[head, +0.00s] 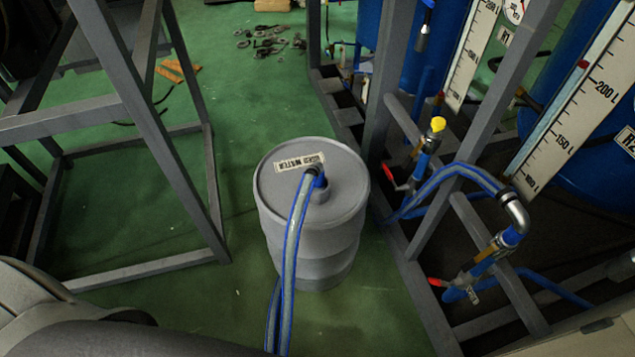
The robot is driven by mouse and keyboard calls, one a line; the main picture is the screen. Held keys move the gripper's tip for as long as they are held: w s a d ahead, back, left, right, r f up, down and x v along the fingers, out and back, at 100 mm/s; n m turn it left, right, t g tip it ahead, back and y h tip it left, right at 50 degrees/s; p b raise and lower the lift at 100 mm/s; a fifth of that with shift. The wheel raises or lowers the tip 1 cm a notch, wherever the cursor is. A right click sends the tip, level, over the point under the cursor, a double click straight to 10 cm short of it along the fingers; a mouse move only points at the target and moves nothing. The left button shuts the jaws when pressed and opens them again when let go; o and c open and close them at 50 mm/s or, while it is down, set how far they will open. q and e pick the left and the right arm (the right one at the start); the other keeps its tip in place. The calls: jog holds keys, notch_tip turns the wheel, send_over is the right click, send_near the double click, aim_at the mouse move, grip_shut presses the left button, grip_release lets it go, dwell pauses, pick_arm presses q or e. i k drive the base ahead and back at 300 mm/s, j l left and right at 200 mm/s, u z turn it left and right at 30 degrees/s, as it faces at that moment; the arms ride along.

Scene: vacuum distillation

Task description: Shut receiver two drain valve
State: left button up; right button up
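The blue receiver tank labelled R2 (602,150) stands at the right edge behind a white litre scale (575,105). Below it, low on the frame, a blue and brass pipe carries a valve with a red handle (437,282) pointing left. A small tag (472,297) hangs by it, too small to read. I cannot tell whether this valve is open or shut. A second red-handled valve (388,179) sits further back, below the yellow-capped fitting (438,124). Neither gripper is in view.
A grey drum labelled used water (312,225) stands in the middle with a blue hose (292,245) in its top. Grey frame posts (480,130) stand before the tanks. A grey steel stand (140,95) is at left. Small metal parts (265,42) lie behind.

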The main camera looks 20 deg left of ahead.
aim_at(438, 283)
jog(key=z, duration=0.75)
